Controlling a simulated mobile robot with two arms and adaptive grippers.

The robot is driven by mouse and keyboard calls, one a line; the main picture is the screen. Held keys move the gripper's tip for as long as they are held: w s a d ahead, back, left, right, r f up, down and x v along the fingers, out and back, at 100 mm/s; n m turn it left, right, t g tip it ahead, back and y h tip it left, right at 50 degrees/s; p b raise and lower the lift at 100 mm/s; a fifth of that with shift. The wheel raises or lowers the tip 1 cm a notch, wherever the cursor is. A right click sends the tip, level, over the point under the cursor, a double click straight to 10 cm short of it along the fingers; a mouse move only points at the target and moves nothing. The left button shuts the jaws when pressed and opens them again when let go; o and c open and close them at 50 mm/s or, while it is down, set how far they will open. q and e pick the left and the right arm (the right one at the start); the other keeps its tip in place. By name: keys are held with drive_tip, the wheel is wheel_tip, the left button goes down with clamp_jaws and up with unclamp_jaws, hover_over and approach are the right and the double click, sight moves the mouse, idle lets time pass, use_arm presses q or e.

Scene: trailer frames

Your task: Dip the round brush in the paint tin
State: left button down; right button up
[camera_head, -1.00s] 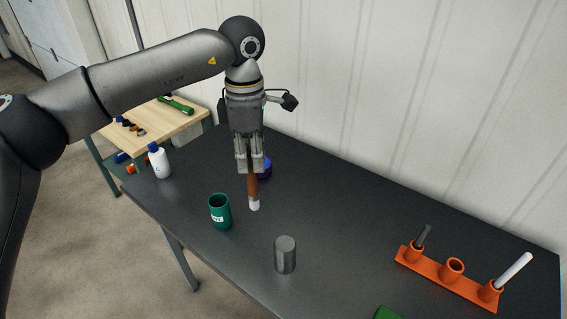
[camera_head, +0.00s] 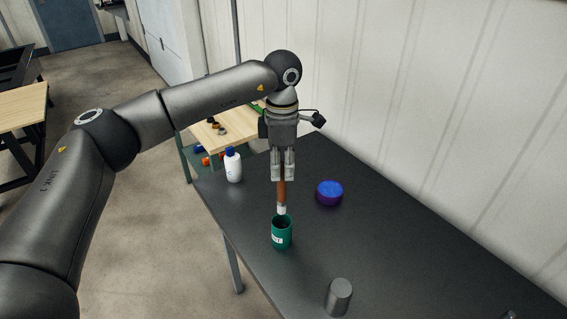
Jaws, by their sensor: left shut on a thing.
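My left gripper (camera_head: 283,178) is shut on the round brush (camera_head: 282,193), which has a brown handle and a white tip. The brush hangs upright with its tip down. The tip is at the rim of the green paint tin (camera_head: 282,238), which stands open on the dark table and has a white label. The tip lines up with the tin's mouth; I cannot tell whether it is just above or just inside. My right gripper is not in view.
On the dark table (camera_head: 390,250), a blue and purple round tub (camera_head: 329,193) stands behind right, a white bottle with a blue cap (camera_head: 233,166) at the far left, and a grey metal cylinder (camera_head: 339,297) in front. A wooden side table (camera_head: 233,124) stands beyond.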

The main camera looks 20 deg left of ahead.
sight(283, 194)
use_arm(q)
drive_tip(key=shift+f+b, duration=0.75)
drive_tip(key=shift+f, duration=0.75)
drive_tip(key=shift+f+b, duration=2.1)
drive_tip(key=shift+f, duration=0.95)
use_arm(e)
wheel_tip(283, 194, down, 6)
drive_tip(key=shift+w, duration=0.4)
use_arm(q)
drive_tip(key=shift+r, duration=0.15)
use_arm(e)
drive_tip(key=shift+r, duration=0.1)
use_arm(q)
drive_tip(key=shift+r+p, duration=1.8)
drive_tip(key=shift+r, duration=1.35)
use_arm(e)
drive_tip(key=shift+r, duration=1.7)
use_arm(q)
drive_tip(key=shift+r+p, duration=1.15)
drive_tip(key=shift+r, duration=0.85)
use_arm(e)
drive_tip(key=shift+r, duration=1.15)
